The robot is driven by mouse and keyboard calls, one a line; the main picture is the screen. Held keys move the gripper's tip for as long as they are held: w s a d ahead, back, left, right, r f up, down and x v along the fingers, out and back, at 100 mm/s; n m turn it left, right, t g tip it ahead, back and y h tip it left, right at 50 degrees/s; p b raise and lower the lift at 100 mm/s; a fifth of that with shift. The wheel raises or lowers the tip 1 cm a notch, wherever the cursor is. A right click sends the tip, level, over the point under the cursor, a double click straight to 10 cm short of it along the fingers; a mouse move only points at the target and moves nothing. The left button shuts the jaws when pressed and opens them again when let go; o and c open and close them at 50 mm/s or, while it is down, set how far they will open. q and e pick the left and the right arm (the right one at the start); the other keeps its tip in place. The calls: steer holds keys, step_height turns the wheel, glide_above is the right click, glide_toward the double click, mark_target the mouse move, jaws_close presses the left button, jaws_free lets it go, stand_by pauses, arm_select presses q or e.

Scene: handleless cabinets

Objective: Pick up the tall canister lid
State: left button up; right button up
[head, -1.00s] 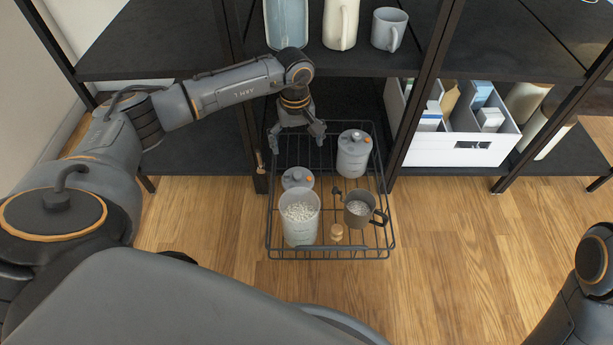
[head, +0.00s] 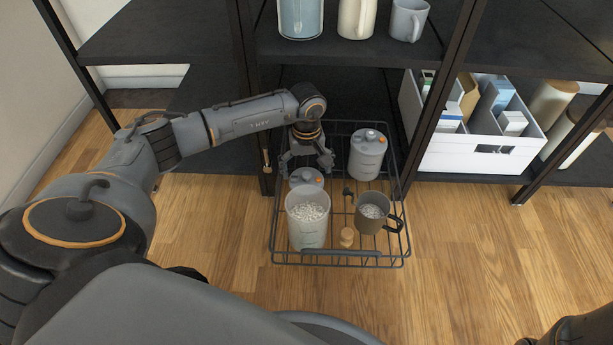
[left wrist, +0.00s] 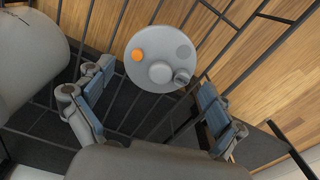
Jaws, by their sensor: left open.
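The tall canister (head: 308,228) stands open at the front left of the wire basket, filled with white bits. My left gripper (head: 307,163) is open and empty, pointing down just above and behind the lid.
A lidded grey canister (head: 367,155) stands right of the gripper in the pulled-out wire basket (head: 340,258). Black shelf posts and a shelf with jugs are close behind and above.

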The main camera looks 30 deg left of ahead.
mark_target(307, 174)
arm_select(q)
step_height(307, 174, down, 3)
steer(key=shift+b, duration=0.75)
steer(key=shift+r, duration=0.1)
